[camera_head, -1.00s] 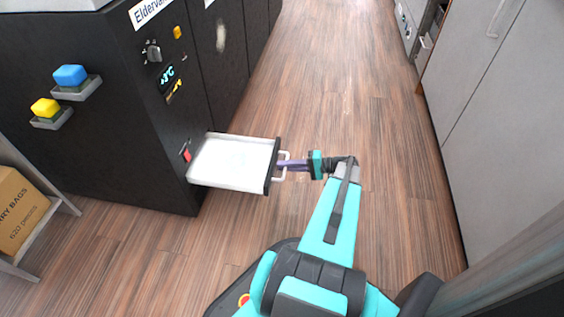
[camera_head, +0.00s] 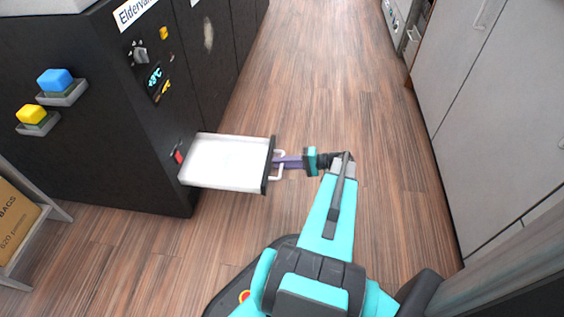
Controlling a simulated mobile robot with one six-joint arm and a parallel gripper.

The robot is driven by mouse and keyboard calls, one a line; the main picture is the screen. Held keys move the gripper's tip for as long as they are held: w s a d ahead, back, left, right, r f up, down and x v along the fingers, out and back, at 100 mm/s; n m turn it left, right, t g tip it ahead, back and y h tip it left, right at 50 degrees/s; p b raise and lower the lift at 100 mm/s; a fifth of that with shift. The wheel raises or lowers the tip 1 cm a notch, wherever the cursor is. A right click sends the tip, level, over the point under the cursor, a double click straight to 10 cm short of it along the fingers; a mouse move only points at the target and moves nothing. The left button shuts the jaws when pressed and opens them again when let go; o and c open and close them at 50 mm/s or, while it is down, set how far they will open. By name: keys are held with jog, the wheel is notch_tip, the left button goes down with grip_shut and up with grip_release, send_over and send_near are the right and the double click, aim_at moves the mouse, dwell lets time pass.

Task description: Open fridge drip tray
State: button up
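The drip tray (camera_head: 228,162) is a shallow white tray with a dark front panel. It sticks out from the lower part of the black fridge unit (camera_head: 120,120), and most of its length shows. A pale loop handle (camera_head: 279,178) is on its front. My gripper (camera_head: 284,162) reaches the handle from the right, with its purple fingers at the handle. The fingers look close together, but whether they pinch the handle is too small to tell. The tray looks level and empty.
A blue block (camera_head: 56,80) and a yellow block (camera_head: 31,114) sit on small holders on the fridge's side. A cardboard box (camera_head: 14,222) stands on a shelf at the lower left. Grey cabinets (camera_head: 485,110) line the right. The wooden floor between is clear.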

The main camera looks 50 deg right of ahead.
jog(key=p+v, duration=0.3)
jog(key=v, duration=1.1)
jog(key=shift+p, duration=0.4)
